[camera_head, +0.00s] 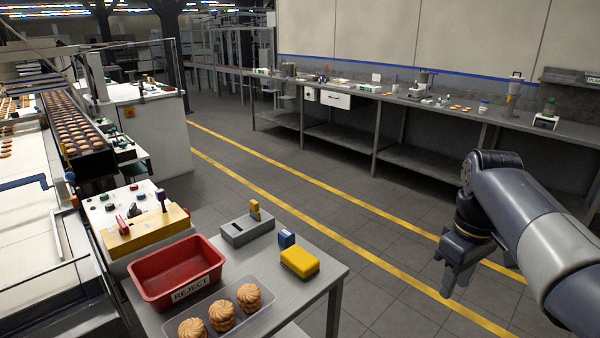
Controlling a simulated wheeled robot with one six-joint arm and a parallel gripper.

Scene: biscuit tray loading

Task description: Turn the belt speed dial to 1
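A control panel (98,213) with several coloured buttons stands at the left, beside the biscuit conveyor. A yellow block (146,236) with a pink and a purple upright piece lies across its near part. No numbered dial can be made out at this size, so I cannot tell which control is the belt speed dial or where it is set. My gripper (459,284) hangs at the right over the floor, pointing down, far from the panel. It touches nothing and holds nothing that I can see. The gap between its fingers is unclear.
A grey table (327,268) in front bears a red reject bin (133,282), a clear tray with three biscuits (222,315), a grey box with a yellow lever (247,229), and a yellow sponge (300,262). A long workbench (400,103) runs along the back. The floor between is clear.

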